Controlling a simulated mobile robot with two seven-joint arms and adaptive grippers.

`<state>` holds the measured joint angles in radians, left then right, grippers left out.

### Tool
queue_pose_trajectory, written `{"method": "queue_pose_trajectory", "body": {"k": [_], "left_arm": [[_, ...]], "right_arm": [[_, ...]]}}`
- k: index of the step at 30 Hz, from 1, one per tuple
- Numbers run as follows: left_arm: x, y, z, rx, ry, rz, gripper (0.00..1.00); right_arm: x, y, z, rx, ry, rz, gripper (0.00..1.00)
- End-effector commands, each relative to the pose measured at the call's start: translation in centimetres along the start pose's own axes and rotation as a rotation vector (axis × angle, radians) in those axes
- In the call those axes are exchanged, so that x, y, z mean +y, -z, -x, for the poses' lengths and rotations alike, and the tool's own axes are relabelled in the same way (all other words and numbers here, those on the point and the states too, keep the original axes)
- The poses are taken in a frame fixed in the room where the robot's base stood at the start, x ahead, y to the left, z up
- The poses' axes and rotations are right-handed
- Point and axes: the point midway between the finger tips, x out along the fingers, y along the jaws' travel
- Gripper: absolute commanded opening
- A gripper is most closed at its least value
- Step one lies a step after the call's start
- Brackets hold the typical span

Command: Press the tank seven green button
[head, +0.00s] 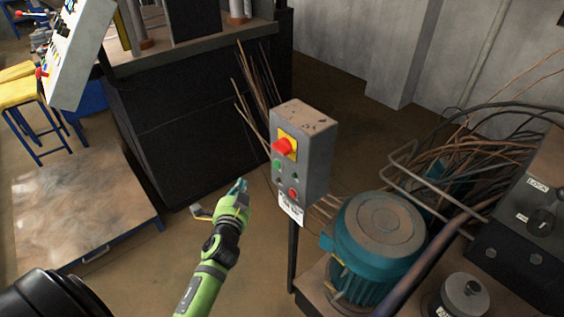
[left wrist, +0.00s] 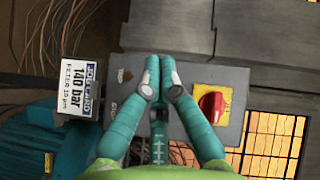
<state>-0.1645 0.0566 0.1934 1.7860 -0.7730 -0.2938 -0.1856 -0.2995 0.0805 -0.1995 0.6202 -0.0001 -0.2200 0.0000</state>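A grey control box (head: 304,150) stands on a dark post in the middle of the head view. Its face carries a red knob on a yellow plate (head: 291,139), a green button (head: 277,163) below it and a red button (head: 293,194) lower down. The white label (head: 291,208) at its bottom is too small to read there. My left gripper (head: 240,184) is left of the box's face, apart from it, fingers together and empty. In the left wrist view the fingertips (left wrist: 160,60) lie over the box face, left of the red knob (left wrist: 212,105), and hide the green button. My right gripper is out of view.
A teal motor (head: 380,242) stands right of the box, with tangled cables and pipes (head: 480,150) behind. A dark machine cabinet (head: 195,120) is behind on the left. A low platform (head: 80,215) is at left. The floor left of the box is mostly clear.

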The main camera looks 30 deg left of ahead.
Motion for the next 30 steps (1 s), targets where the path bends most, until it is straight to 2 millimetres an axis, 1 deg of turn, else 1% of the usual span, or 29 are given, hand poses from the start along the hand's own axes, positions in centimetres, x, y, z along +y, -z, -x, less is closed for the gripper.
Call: {"method": "queue_pose_trajectory", "body": {"k": [9,13,17,24,30], "left_arm": [[0.1,0.0,-0.1,0.000,0.000,0.001,0.00],[0.3,0.5,-0.6,0.001,0.000,0.002,0.00],[0.8,1.5,-1.6,0.002,0.000,0.002,0.00],[1.8,3.7,-4.0,0.001,-0.001,0.003,0.00],[2.4,5.1,-5.5,0.000,-0.001,0.002,0.00]], "right_arm": [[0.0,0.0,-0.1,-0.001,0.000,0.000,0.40],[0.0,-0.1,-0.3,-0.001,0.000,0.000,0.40],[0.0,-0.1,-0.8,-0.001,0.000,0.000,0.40],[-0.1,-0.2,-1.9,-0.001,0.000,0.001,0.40],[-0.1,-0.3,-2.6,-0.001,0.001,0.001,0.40]]}}
